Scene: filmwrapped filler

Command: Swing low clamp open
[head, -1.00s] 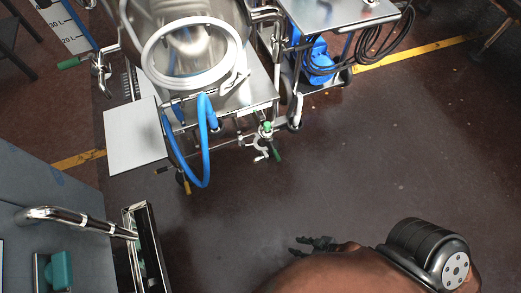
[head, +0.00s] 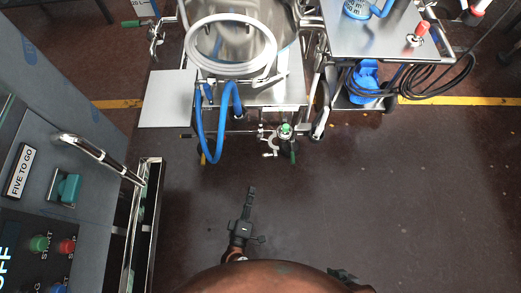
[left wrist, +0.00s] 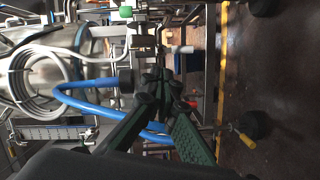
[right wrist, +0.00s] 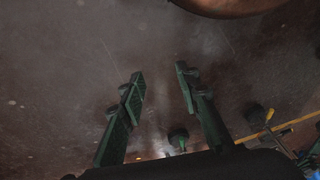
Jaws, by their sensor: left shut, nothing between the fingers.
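A silver clamp (head: 269,143) sits low at the front of the steel vessel's cart, beside a green-topped valve (head: 285,130) with a green handle. Whether the clamp is open or shut is too small to tell. My left gripper (head: 251,189) points up toward it from below, apart from it over bare floor. In the left wrist view its fingers (left wrist: 160,82) are together and empty; I cannot pick out the clamp there. My right gripper shows in the right wrist view (right wrist: 160,76), fingers apart and empty above the floor; only a dark part of it shows at the head view's bottom edge.
A blue hose (head: 220,150) loops down the cart's front, left of the clamp. A second cart (head: 375,40) with a blue pump and coiled cable stands right. A control cabinet (head: 95,165) with a steel handle is at left. Floor (head: 400,200) at right is clear.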

